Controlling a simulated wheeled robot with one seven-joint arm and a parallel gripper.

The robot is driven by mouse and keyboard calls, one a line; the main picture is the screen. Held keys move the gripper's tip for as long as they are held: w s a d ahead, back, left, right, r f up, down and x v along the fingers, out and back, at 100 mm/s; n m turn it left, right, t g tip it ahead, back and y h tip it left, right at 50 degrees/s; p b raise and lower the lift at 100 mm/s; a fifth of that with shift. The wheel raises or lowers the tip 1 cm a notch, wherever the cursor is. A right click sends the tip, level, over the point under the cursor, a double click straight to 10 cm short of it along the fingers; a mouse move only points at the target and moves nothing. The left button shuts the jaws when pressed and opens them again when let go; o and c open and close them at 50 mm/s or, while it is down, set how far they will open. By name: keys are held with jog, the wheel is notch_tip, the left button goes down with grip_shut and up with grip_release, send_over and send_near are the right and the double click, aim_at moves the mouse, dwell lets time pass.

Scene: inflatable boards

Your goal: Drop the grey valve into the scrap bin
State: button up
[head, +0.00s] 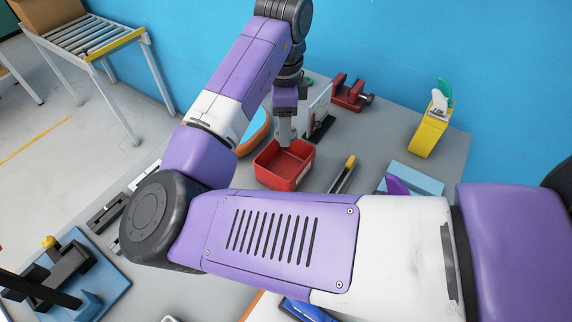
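A red open-topped bin (272,179) stands on the grey table near the middle of the head view. It looks like the scrap bin, though I cannot read its label. My gripper (285,138) points down over the bin's back edge, with its tips at or just above the rim. The fingers look pale grey and close together. I cannot tell whether anything is between them. I cannot make out the grey valve; it may be hidden by my gripper, the bin walls or my arm.
A white panel on a dark stand (320,112) and a red vise (350,92) stand behind the bin. A yellow holder (430,128) is at right. A yellow-tipped tool (344,173) lies right of the bin. An orange-rimmed blue item (256,131) is at left. My arm covers the front.

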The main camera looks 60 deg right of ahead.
jog(key=o, duration=0.3)
jog(key=shift+r, duration=0.1)
notch_tip(320, 180, up, 8)
jog(key=shift+f, duration=0.2)
dwell(0.6)
